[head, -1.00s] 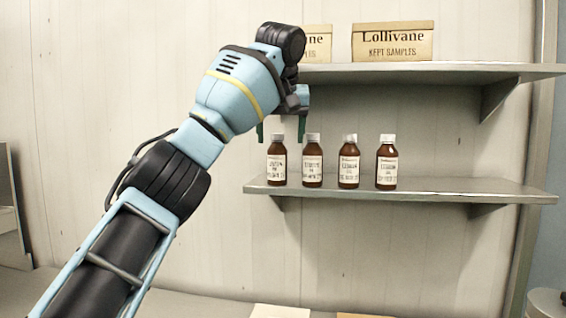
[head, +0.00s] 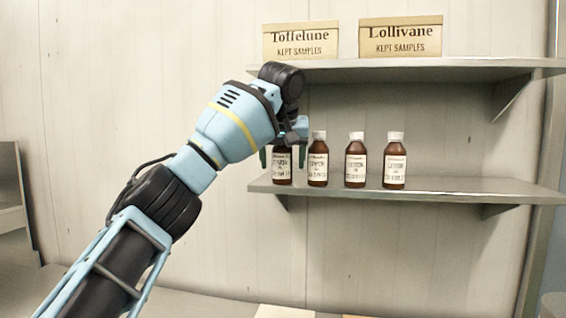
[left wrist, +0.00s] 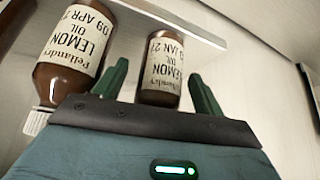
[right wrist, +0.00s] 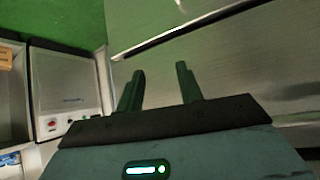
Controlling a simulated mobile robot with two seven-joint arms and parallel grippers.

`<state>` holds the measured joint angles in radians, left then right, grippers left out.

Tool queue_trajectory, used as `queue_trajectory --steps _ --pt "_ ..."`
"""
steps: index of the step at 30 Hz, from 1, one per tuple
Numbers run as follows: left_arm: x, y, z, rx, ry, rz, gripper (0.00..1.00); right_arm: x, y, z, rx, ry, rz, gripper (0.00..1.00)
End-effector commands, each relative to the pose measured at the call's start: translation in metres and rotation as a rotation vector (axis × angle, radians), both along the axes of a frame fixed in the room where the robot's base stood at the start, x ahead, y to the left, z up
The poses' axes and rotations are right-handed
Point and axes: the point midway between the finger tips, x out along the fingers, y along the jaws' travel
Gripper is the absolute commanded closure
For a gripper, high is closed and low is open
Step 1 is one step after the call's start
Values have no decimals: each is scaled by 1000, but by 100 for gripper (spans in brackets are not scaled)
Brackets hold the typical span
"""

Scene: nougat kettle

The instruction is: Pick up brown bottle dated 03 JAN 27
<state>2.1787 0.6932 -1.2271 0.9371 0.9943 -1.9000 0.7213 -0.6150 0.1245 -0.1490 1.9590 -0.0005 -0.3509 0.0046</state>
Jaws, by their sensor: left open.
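Several brown bottles with white caps and white labels stand in a row on the lower shelf. The leftmost bottle (head: 282,173) is partly covered by my left gripper (head: 283,157), whose green fingers show on either side of it. In the left wrist view, a bottle (left wrist: 160,72) appears upside down between the open fingers; its lemon oil label reads "JAN 27" with a partly cut-off day ending in 3. The bottle beside it (left wrist: 72,55) reads "09 APR 2", the rest cut off. My right gripper (right wrist: 160,90) is open and empty, away from the bottles.
The neighbouring bottle (head: 318,160) stands close to the right of my left gripper. The upper shelf (head: 420,70) overhangs the row and carries two sample boxes, Toffelune (head: 300,40) and Lollivane (head: 400,37). The lower shelf (head: 460,190) is clear at right.

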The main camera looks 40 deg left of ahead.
Motion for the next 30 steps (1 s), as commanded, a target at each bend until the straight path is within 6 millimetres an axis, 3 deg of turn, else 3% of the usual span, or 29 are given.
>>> queue_trajectory --steps 5,17,30 --pt "-1 0 1 0 -2 0 31 0 0 0 0 -1 0 64" --pt "0 0 1 1 -1 0 83 0 0 0 0 0 0 64" --pt "0 -1 8 1 -3 0 83 -1 0 -1 -1 3 0 64"
